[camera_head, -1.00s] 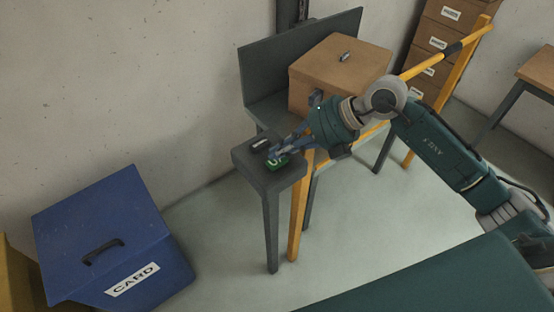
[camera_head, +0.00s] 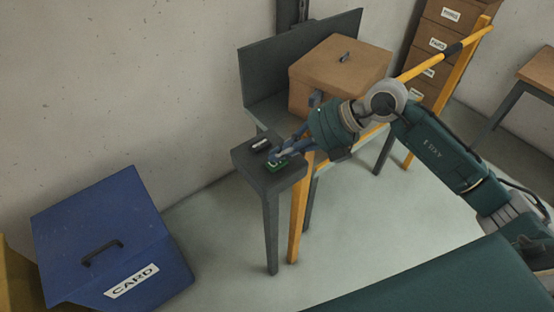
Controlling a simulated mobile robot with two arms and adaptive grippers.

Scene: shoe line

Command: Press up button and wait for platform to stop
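A green button (camera_head: 274,167) sits on the dark grey top of a small stand (camera_head: 244,162). A second dark button unit (camera_head: 260,144) with a light mark lies behind it on the same top. My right gripper (camera_head: 277,157) reaches in from the right, with its fingertips at the green button, partly covering it. The fingers look close together, but their gap is too small to tell. Whether they touch the button is unclear. A brown box (camera_head: 328,82) with a dark handle rests on the grey platform (camera_head: 270,88) behind the arm. My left gripper is out of view.
A yellow rail (camera_head: 432,66) runs above and beside the platform, with a yellow post (camera_head: 297,222) by the stand. A blue bin (camera_head: 108,236) labelled CARD stands at lower left. Brown drawers (camera_head: 440,44) stand at the back. The floor between is clear.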

